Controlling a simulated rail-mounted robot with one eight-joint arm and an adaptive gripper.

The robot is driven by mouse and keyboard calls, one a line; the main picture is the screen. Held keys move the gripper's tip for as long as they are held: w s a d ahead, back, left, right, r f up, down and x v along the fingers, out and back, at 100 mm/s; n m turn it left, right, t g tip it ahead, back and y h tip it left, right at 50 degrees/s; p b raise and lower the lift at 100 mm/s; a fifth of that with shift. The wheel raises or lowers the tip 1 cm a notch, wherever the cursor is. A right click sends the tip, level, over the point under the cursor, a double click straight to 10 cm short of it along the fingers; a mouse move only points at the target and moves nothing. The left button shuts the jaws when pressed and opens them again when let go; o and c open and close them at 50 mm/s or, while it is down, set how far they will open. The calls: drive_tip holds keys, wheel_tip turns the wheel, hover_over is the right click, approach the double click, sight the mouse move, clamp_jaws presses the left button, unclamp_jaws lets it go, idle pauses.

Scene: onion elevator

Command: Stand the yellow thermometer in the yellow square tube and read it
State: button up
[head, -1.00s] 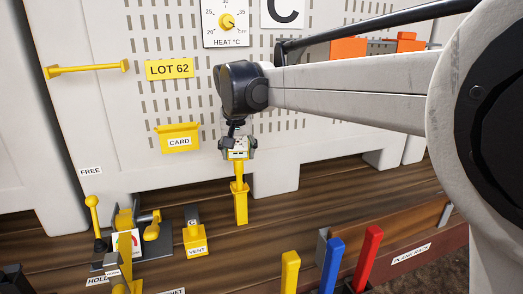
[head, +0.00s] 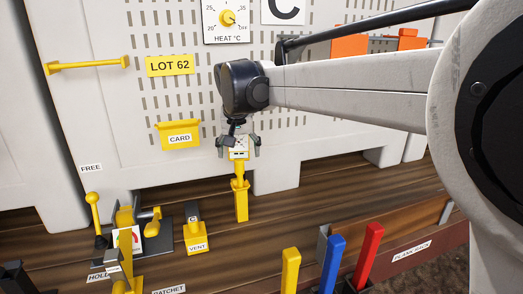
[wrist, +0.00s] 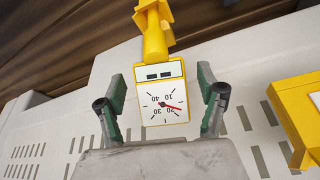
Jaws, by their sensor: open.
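The yellow thermometer (head: 239,150) stands upright with its lower end in the yellow square tube (head: 241,206). Its square white dial head is above the tube. In the wrist view the thermometer's dial (wrist: 163,99) appears upside down, and its red needle points close to the 20 mark. The tube's flared mouth (wrist: 153,15) shows at the top of that view. My gripper (head: 238,146) is open, with one finger on each side of the dial head. In the wrist view a gap shows between the head and each finger of my gripper (wrist: 161,82).
A yellow card holder (head: 179,137) is on the pale slotted bin wall, left of my gripper. The yellow vent piece (head: 196,240) and a lever mechanism (head: 125,240) stand lower left. Yellow (head: 290,270), blue (head: 333,265) and red (head: 370,250) handles stand lower right.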

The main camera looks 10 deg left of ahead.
drive_tip(key=v, duration=1.2)
drive_tip(key=s+d+f, duration=0.2)
drive_tip(key=s+d, duration=0.1)
drive_tip(key=d, duration=0.8)
drive_tip(key=s+d+f+m+t+b, duration=0.1)
drive_tip(key=s+d+f, duration=0.5)
drive_tip(key=d, duration=0.5)
drive_tip(key=s+d+f+m+t+b, duration=0.1)
drive_tip(key=s+d+f+b, duration=0.1)
drive_tip(key=s+d+f, duration=0.6)
drive_tip(key=s+d+f+m+t+h, duration=0.1)
drive_tip(key=s+d+f, duration=0.6)
drive_tip(key=s+d, duration=0.2)
drive_tip(key=shift+s+d+f+b, duration=0.15)
drive_tip(key=shift+d+f+b, duration=0.2)
drive_tip(key=shift+b, duration=0.05)
